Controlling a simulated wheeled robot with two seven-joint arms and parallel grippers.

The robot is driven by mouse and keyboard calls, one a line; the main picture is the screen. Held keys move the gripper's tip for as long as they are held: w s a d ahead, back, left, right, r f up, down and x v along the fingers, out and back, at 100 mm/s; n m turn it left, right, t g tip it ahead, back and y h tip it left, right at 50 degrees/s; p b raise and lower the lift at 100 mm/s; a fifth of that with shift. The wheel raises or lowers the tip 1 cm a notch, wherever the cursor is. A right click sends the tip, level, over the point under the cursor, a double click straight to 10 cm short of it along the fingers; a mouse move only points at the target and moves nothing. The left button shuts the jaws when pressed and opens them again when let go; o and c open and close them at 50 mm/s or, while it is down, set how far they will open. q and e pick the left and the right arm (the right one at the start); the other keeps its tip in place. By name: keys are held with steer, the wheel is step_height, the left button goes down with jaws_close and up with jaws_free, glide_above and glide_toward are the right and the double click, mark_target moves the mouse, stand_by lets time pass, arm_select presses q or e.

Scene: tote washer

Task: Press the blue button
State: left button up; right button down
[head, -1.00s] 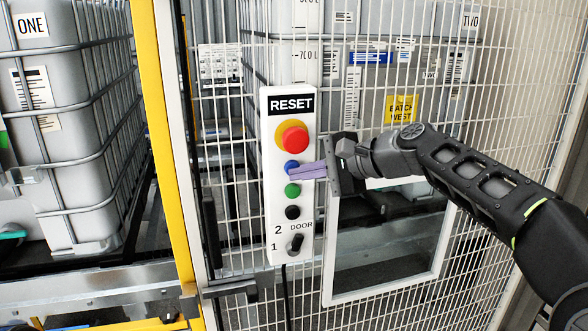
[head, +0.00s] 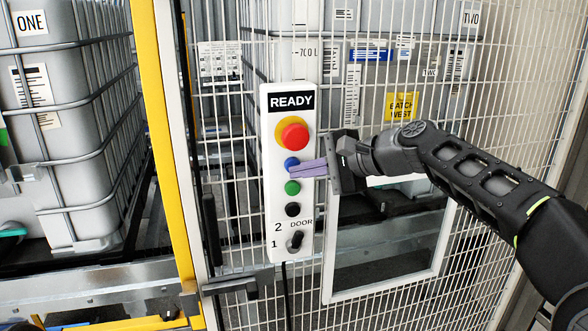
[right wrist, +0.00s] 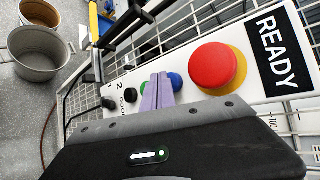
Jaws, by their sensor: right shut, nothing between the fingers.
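The blue button (head: 291,163) sits on a white control panel (head: 271,190), below the red mushroom button (head: 294,136) and above a green button (head: 292,187). The panel's label (head: 291,101) reads READY. My right gripper (head: 294,170) is shut and empty, its purple fingertips at the lower edge of the blue button; I cannot tell for certain whether they touch. In the right wrist view, the fingers (right wrist: 158,88) partly cover the panel, with the blue button (right wrist: 174,82) beside their tips. My left gripper is out of view.
A black button (head: 292,210) and a door switch (head: 295,240) are lower on the panel. Wire mesh fence surrounds it. A yellow post (head: 160,130) and a caged tank (head: 70,130) stand left. Two round bins (right wrist: 38,52) show in the right wrist view.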

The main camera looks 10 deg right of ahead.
steer(key=shift+s, duration=0.3)
steer(key=s+b, duration=0.3)
steer(key=s, duration=0.3)
steer(key=shift+d, duration=0.2)
stand_by(0.7)
